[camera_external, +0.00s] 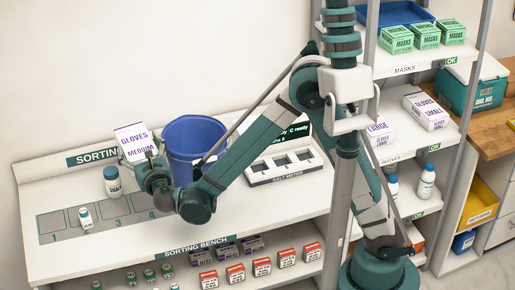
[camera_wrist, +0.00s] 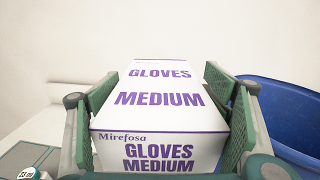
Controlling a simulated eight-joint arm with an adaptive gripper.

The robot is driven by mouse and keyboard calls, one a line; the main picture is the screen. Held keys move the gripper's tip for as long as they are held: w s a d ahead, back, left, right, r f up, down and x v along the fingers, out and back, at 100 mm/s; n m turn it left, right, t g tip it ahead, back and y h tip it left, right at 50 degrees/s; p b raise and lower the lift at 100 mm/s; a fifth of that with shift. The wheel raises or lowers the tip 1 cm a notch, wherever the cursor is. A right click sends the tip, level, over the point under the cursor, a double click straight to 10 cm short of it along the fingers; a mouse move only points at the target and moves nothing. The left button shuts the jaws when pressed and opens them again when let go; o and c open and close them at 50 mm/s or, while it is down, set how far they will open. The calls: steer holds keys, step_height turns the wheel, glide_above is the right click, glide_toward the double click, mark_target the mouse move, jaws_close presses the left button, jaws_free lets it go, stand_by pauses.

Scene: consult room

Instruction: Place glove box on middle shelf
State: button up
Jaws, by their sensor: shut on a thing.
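A white glove box with purple "GLOVES MEDIUM" print (camera_external: 133,138) is held above the sorting bench, left of the blue bin. It fills the middle of the wrist view (camera_wrist: 160,105). My gripper (camera_external: 150,165) is shut on it, with a green finger pad on each long side of the box. The shelf unit stands at the right. Its middle shelf (camera_external: 402,150), labelled GLOVES, holds a "LARGE" glove box (camera_external: 380,130), partly behind my arm, and a "SMALL" glove box (camera_external: 426,108) at the right. Some white shelf surface shows between these two boxes.
A blue bin (camera_external: 194,138) stands close beside the held box. A salt meter tray (camera_external: 285,165) is at the bench's right. Green mask boxes (camera_external: 425,36) sit on the upper shelf.

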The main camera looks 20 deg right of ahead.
steer(key=d+r+y, duration=0.1)
steer(key=w+r+n+y, duration=0.1)
steer(key=d+r+n, duration=0.1)
steer(key=r, duration=0.1)
steer(key=shift+w+d+g+y+p, duration=0.3)
steer(key=shift+w+y+p, duration=0.1)
steer(key=shift+w+d+r+n+y, duration=0.15)
steer(key=shift+d+r+n+y, duration=0.25)
steer(key=shift+d+r+y, duration=0.15)
steer(key=shift+d+r+n+g+y, duration=0.45)
steer(key=shift+d+y, duration=0.1)
steer(key=shift+y, duration=0.1)
steer(key=s+d+r+n+g+y+b, duration=0.2)
steer(key=s+d+n+y, duration=0.1)
steer(key=s+d+y, duration=0.1)
steer(key=shift+d+r+g+y, duration=0.25)
steer(key=shift+d+g+y, duration=0.15)
steer(key=shift+d, duration=0.4)
steer(key=shift+r, duration=0.2)
